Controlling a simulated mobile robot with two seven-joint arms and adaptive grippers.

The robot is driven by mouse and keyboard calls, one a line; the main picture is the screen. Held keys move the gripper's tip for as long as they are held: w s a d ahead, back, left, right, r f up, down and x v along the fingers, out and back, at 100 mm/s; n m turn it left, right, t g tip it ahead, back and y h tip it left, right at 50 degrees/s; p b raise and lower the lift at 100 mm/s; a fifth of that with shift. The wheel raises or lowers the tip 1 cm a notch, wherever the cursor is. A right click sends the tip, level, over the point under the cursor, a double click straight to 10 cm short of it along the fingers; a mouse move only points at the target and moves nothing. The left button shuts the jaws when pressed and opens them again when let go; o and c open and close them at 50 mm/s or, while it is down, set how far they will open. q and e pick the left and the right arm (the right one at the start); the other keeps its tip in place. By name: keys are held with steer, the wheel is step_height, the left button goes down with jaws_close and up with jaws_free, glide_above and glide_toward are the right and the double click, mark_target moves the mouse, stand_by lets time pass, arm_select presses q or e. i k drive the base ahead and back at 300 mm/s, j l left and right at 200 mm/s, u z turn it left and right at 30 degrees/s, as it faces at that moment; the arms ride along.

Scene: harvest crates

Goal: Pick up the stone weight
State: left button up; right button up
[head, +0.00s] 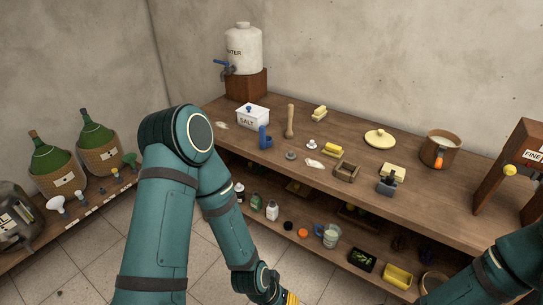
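A small dark grey block (387,187) with a lighter, narrower top stands near the front edge of the wooden shelf top; it looks like the stone weight, though I cannot be sure. A smaller grey round piece (291,155) lies further left on the same shelf top. My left arm reaches down in front of the shelf, and its gripper (290,298) is at the bottom edge, mostly cut off, with only a yellow part showing. It is below and well left of the grey block. My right arm enters at the lower right, and its gripper is out of view.
The shelf top (230,118) also holds a salt box (253,116), a wooden pestle (290,121), a small wooden box (346,172) and a brown pot (438,149). A lower shelf holds a glass mug (328,236) and a yellow tub (398,276). Green demijohns (48,154) stand left.

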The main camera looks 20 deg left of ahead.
mark_target(291, 155)
steer(key=u, duration=0.5)
steer(key=i+j, duration=0.15)
steer(key=i, duration=0.3)
steer(key=i+j+z, duration=0.1)
steer(key=i, duration=0.35)
steer(key=i+j, duration=0.25)
steer(key=i, duration=0.15)
